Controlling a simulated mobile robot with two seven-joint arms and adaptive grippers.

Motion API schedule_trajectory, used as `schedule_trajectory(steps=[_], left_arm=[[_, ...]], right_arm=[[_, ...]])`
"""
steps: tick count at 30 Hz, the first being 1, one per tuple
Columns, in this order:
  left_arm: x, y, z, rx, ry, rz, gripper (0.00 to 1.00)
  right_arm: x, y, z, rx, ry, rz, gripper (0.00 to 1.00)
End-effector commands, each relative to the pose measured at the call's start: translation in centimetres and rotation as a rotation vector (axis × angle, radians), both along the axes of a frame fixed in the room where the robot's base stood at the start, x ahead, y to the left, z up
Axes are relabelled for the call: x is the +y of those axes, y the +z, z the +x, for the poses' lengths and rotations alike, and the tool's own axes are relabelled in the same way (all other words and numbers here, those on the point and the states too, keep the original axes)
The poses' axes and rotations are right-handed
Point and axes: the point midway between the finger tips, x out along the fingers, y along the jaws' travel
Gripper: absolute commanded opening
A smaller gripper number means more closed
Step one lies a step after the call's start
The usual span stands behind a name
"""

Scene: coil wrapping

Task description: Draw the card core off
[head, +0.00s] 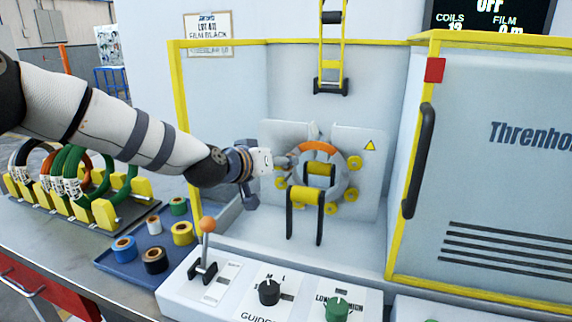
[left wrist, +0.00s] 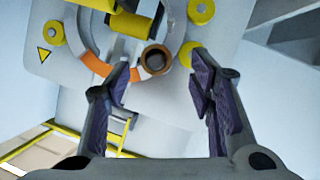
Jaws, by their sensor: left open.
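The card core (left wrist: 156,59), a small brown tube seen end-on with a dark hollow middle, shows in the left wrist view in front of the grey ring. It is between and beyond my open fingertips, with gaps on both sides. My left gripper (left wrist: 163,82) is open and empty, its dark ridged pads apart. In the head view my left gripper (head: 268,163) is at the left side of the grey ring with an orange section (head: 318,147); its fingers largely hide the core there. My right gripper is not in view.
Yellow rollers (head: 354,163) surround the ring, and a yellow roller on a black stand (head: 305,196) is in front. A blue tray (head: 135,259) holds several film rolls. A rack (head: 104,212) holds several coils. A yellow-framed door (head: 480,170) stands at right.

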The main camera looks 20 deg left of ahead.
Motion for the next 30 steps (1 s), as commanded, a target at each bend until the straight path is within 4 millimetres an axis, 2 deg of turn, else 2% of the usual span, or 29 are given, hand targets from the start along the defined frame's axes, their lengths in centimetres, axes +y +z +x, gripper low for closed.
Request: schedule_trajectory(steps=[1,6,16,17,21,23,25,26,28,30], left_arm=[[-0.3,-1.2,1.0,0.009,-0.001,0.001,0.49],[-0.7,-1.4,3.0,0.003,-0.001,-0.001,0.49],[-0.9,-1.0,3.5,-0.003,-0.001,-0.001,0.49],[-0.9,-1.0,3.5,-0.003,-0.001,-0.001,0.44],[-0.9,-1.0,3.5,-0.003,-0.001,-0.001,0.13],[-0.9,-1.1,3.5,-0.003,-0.001,-0.001,0.00],[-0.9,-1.1,3.5,-0.003,-0.001,-0.001,0.00],[-0.8,-1.1,3.5,-0.003,-0.001,-0.001,0.17],[-0.9,-1.1,3.5,-0.003,-0.001,-0.001,0.02],[-0.9,-1.1,3.5,-0.003,-0.001,-0.001,0.00]], right_arm=[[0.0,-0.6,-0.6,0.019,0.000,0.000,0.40],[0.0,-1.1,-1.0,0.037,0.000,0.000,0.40],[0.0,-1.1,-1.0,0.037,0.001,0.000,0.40],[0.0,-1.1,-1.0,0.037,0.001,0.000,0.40],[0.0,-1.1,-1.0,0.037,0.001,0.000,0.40],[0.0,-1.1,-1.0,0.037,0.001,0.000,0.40],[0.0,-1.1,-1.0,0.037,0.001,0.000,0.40],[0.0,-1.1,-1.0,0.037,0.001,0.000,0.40],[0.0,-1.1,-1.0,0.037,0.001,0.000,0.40],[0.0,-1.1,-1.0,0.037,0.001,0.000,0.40]])
